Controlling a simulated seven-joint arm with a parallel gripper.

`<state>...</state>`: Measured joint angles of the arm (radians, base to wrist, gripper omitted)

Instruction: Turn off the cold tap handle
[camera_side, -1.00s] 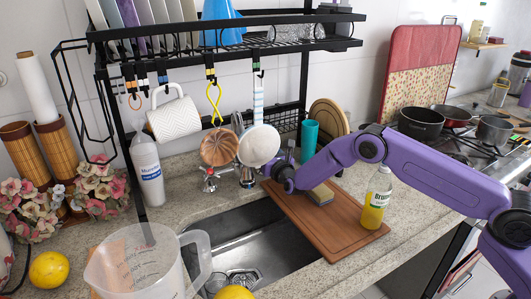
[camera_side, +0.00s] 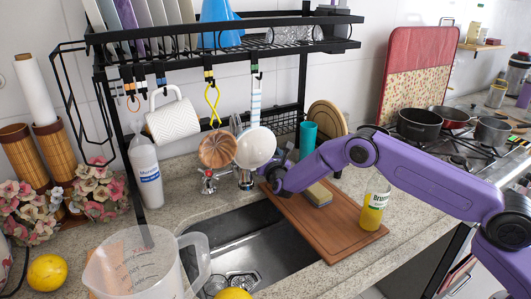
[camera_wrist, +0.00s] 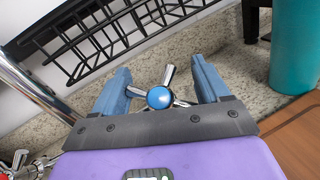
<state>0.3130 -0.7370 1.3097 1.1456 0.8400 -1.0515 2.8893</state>
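The cold tap handle (camera_wrist: 159,97) shows in the wrist view as a chrome cross handle with a blue round cap. My gripper (camera_wrist: 160,82) is open, with one blue finger on each side of the handle. The handle sits between the fingers, and I cannot tell whether either finger touches it. In the side view my gripper (camera_side: 270,178) is low behind the sink, right of the tap spout (camera_side: 246,179), and it hides the cold handle there. The hot tap handle (camera_side: 208,179) is left of the spout; its red cap (camera_wrist: 4,177) shows at the wrist view's lower left corner.
A black rack (camera_side: 305,85) stands over the sink (camera_side: 245,240), with a ladle (camera_side: 255,148) and other utensils hanging near the tap. A teal cup (camera_side: 307,138), cutting board (camera_side: 345,238), sponge (camera_side: 318,195) and yellow bottle (camera_side: 374,210) are to the right.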

